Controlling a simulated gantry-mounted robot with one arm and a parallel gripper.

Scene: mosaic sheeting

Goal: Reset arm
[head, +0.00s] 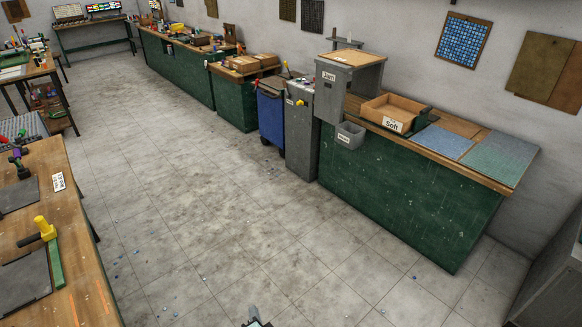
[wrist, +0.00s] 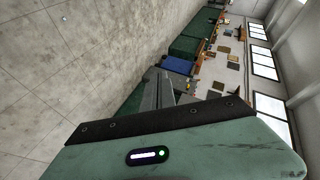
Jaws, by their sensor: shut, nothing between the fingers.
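My gripper (head: 256,316) shows only in small part at the bottom edge of the head view, above the open floor and apart from the benches. In the wrist view its pale green housing with a black strip (wrist: 155,121) fills the lower part. The jaws are shut with nothing between them. Nothing is touching the gripper in either view. The rest of my arm is out of the head view.
A green bench (head: 400,195) with a Soft tray (head: 402,112) and mosaic sheets (head: 443,142) stands right. A grey cabinet (head: 300,130) and blue bin (head: 271,112) stand beside it. A wooden workbench (head: 80,225) is at left. The middle floor (head: 190,200) is clear except small chips.

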